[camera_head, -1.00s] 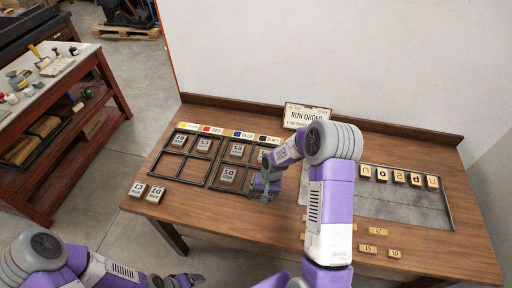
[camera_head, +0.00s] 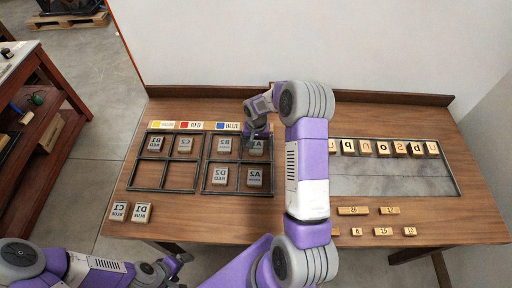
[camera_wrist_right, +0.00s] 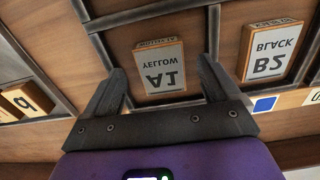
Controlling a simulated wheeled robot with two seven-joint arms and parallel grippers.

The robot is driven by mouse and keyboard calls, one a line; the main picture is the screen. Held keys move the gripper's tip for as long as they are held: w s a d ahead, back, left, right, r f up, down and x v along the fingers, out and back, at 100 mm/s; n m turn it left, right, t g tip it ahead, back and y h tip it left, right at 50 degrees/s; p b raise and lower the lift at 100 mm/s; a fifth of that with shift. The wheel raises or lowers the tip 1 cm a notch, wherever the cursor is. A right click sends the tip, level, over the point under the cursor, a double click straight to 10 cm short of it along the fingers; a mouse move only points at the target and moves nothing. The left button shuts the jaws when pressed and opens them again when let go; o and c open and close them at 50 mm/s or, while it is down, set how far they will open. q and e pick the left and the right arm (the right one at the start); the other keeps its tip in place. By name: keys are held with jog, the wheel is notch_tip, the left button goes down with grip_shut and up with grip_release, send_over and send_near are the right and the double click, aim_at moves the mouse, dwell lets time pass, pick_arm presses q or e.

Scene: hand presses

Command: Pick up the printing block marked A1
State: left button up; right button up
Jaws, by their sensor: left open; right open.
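The printing block A1 (camera_wrist_right: 160,66), grey with a pale label reading A1 YELLOW, lies in a compartment of the dark tray frame. In the head view A1 (camera_head: 256,148) sits in the tray's back right compartment, its far part hidden by my right gripper (camera_head: 258,133). In the right wrist view my right gripper (camera_wrist_right: 162,68) is open, with one finger on each side of A1. My left gripper (camera_head: 172,268) is open and empty at the lower left, in front of the table.
Block B2 (camera_wrist_right: 268,52) lies in the neighbouring compartment, and A2 (camera_head: 255,177) in front of A1. Tray walls (camera_head: 238,164) divide the blocks. Colour labels (camera_head: 190,125) line the back. Blocks C1 (camera_head: 119,212) and D1 (camera_head: 141,212) lie at the front left.

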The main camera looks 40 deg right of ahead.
jog(key=shift+f, duration=0.9)
jog(key=shift+w+r, duration=0.1)
jog(key=c, duration=1.2)
